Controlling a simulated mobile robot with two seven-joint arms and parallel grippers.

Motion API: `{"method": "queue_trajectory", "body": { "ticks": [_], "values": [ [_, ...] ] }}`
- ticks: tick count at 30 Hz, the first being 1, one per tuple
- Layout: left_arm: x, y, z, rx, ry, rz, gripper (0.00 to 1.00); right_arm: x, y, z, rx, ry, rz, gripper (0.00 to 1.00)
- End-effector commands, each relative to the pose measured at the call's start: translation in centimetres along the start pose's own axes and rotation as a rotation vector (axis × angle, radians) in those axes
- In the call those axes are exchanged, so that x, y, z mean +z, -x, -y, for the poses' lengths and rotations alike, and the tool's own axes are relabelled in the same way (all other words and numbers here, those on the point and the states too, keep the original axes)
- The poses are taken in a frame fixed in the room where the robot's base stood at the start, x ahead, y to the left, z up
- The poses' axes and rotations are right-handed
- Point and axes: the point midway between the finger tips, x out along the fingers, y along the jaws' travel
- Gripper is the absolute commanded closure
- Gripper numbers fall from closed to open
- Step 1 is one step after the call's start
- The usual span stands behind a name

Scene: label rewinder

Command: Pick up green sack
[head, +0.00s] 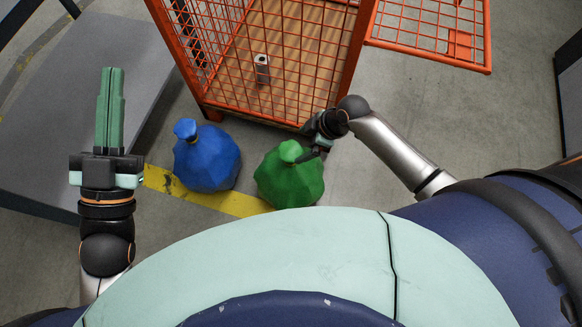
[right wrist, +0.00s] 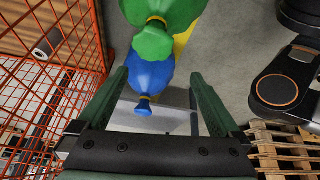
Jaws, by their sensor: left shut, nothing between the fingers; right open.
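The green sack (head: 290,180) stands on the floor in front of the orange cage, its tied neck upward. In the right wrist view the green sack (right wrist: 153,42) shows at the top, its neck near and just beyond the space between the fingers. My right gripper (head: 318,150) is open beside the sack's neck, on its right side; whether it touches is unclear. It also shows in the right wrist view (right wrist: 160,95), with nothing between its fingers. My left gripper (head: 110,110) is shut and empty, far to the left of the sack.
A blue sack (head: 207,160) stands just left of the green one. An orange mesh cage (head: 205,108) with an open door (head: 430,45) stands behind, with a small grey-white object (head: 262,68) inside. A yellow floor line (head: 235,205) runs by the sacks. A grey platform (head: 50,110) is at left.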

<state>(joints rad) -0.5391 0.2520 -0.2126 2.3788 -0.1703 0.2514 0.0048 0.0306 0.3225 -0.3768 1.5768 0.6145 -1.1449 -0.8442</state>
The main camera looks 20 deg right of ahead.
Motion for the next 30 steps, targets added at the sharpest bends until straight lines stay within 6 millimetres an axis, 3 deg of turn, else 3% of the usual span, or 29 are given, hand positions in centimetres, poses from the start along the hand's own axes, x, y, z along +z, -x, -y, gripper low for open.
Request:
{"method": "queue_trajectory", "body": {
  "ticks": [1,3,7,11,21,30],
  "values": [
    [0.0,0.9,-0.6,0.007,-0.020,-0.079,1.00,0.9,-2.1,-0.9,-0.027,0.055,0.014,0.00],
    [-1.7,1.3,-0.9,0.013,-0.043,-0.171,1.00,1.4,-2.7,-1.4,-0.070,0.122,0.029,0.00],
    [-4.0,2.1,-1.3,0.023,-0.071,-0.288,1.00,1.7,-3.2,-2.2,-0.126,0.209,0.043,0.00],
    [-5.0,2.6,-1.6,0.028,-0.082,-0.342,1.00,1.9,-3.5,-2.4,-0.155,0.249,0.049,0.00],
    [-2.6,3.8,-2.5,0.039,-0.041,-0.341,1.00,2.3,-9.0,-1.6,-0.160,0.254,0.048,0.00],
    [-1.8,4.1,-2.8,0.043,-0.021,-0.335,1.00,2.4,-10.8,-1.4,-0.158,0.255,0.049,0.00]
  ]
}}
